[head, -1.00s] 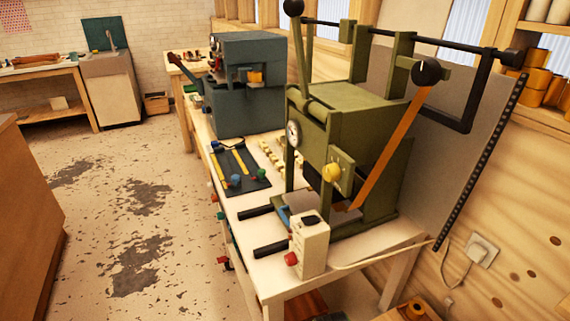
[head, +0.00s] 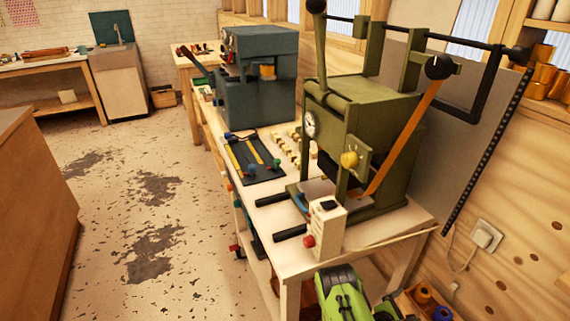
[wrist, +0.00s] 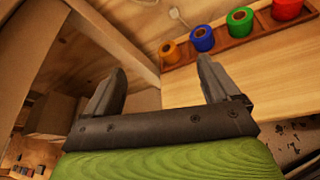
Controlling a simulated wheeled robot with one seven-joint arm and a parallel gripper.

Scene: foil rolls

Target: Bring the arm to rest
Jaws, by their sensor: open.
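My gripper (wrist: 158,90) shows in the wrist view with its two grey fingers spread apart and nothing between them. A wooden surface lies beyond the fingers, and the fingers look clear of it. In the head view my green arm (head: 343,295) shows at the bottom, below the front end of the white workbench (head: 290,268). The fingers cannot be made out in the head view.
A wooden rack with a blue foil roll (wrist: 202,38), a green one (wrist: 239,20), a red one (wrist: 287,8) and an orange one (wrist: 168,52) lies past the fingers. A green press (head: 365,130) and a grey-blue machine (head: 258,80) stand on the workbench. The floor at left is open.

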